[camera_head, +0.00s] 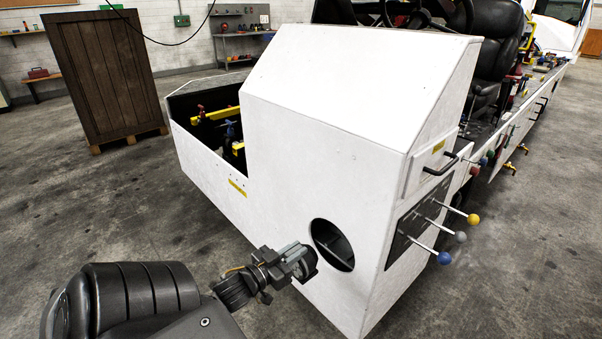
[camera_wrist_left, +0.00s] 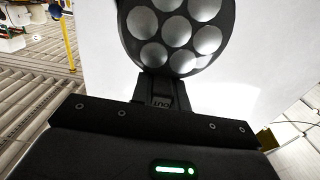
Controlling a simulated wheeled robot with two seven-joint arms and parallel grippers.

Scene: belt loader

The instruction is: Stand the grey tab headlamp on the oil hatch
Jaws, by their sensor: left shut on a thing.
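The headlamp (camera_wrist_left: 178,36) is a dark round lamp with several silver round reflectors, cut off by the top edge of the left wrist view. My left gripper (camera_head: 296,262) is shut on this tab, in the air beside the white loader body. In the head view the lamp (camera_head: 305,267) is small, dark and partly covered by the gripper. I cannot tell for sure which part is the oil hatch. My right gripper is not in view.
A round dark opening (camera_head: 332,245) in the white body (camera_head: 300,150) lies just right of my left gripper. Levers with yellow, grey and blue knobs (camera_head: 444,258) stick out at the right. A hatch-like panel (camera_head: 416,174) with a black handle is above them. The floor (camera_head: 100,220) at left is clear.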

